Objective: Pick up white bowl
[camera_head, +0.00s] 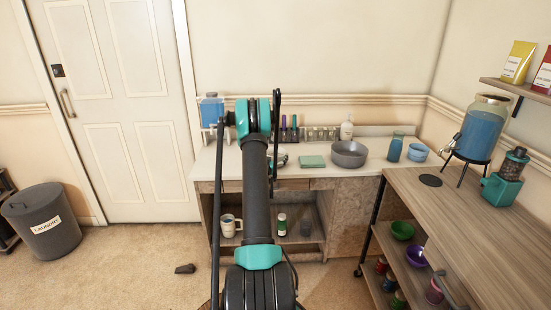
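I see no bowl that is plainly white. A small pale rounded thing (281,160) on the white counter is partly hidden behind my arm, and I cannot tell if it is a bowl. A large grey bowl (349,154) stands upright to its right on the same counter. A light blue bowl (418,152) is at the counter's right end. A green bowl (402,230) and a purple bowl (416,256) are on the shelf under the wooden table. My arm rises through the middle of the picture; my gripper is not visible.
A green folded cloth or box (312,161) and a blue tumbler (395,147) share the white counter (232,165). The wooden table (455,205) at right holds a blue drink dispenser (483,128) and a teal grinder (506,177). A grey bin (42,222) stands left; the floor before the door is mostly clear.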

